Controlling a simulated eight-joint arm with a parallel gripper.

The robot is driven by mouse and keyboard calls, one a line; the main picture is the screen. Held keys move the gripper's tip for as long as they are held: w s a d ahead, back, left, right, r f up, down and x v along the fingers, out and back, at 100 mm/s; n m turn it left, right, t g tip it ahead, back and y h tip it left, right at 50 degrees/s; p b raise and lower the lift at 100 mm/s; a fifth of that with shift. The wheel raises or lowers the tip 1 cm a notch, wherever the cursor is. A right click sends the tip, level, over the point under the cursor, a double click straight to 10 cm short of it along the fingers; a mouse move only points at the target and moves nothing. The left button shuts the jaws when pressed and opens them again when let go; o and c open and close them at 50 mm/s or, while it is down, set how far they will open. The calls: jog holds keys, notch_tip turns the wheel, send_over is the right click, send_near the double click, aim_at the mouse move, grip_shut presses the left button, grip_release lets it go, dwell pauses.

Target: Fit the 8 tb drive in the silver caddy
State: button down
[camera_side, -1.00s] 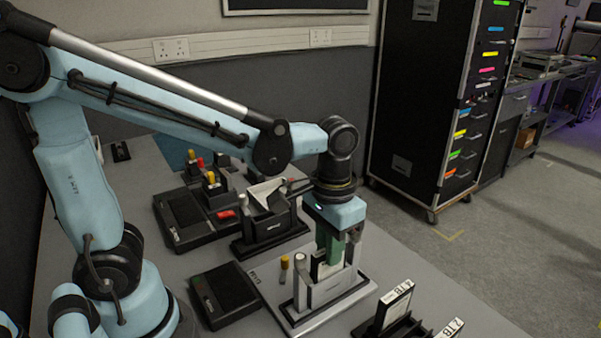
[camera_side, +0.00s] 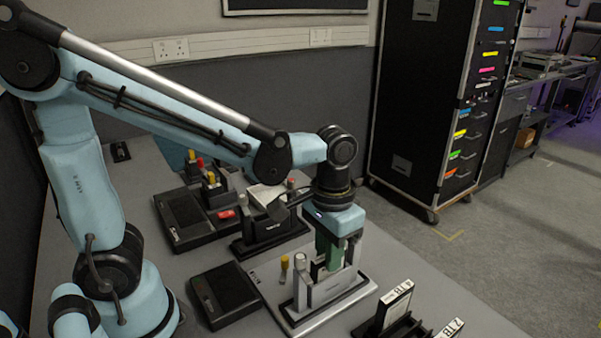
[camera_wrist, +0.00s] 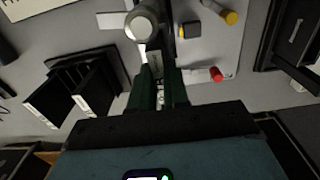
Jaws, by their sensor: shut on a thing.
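The silver caddy (camera_side: 325,290) stands upright on its pale base plate on the bench in the side view. My gripper (camera_side: 328,262) points straight down into the top of this caddy, its green fingers between the caddy's walls. It is shut on a dark drive, mostly hidden by the fingers and caddy walls. In the wrist view a narrow pale strip of the held drive (camera_wrist: 158,66) shows between the green fingers (camera_wrist: 159,88). The drive's label cannot be read, and how deep it sits is hidden.
A yellow-topped peg (camera_side: 284,264) stands beside the caddy. A black box (camera_side: 224,295) lies left of it. A black caddy (camera_side: 268,230) holding a pale item stands behind. A rack (camera_side: 408,328) with labelled drives is at front right. Open floor lies beyond the bench.

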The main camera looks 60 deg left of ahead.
jog(key=c, duration=0.7)
grip_release()
jog(key=shift+r, duration=0.15)
jog(key=shift+r, duration=3.6)
jog(key=shift+s+a+f+t, duration=0.25)
jog(key=shift+a+f+t, duration=0.25)
jog(key=shift+a+t, duration=0.75)
jog(key=shift+s+a+f+t, duration=0.25)
jog(key=shift+a+f+t, duration=0.3)
jog(key=shift+a+t, duration=0.65)
jog(key=shift+s+a+f+t, duration=0.25)
jog(key=shift+a+f+t, duration=0.25)
jog(key=shift+a+t, duration=0.75)
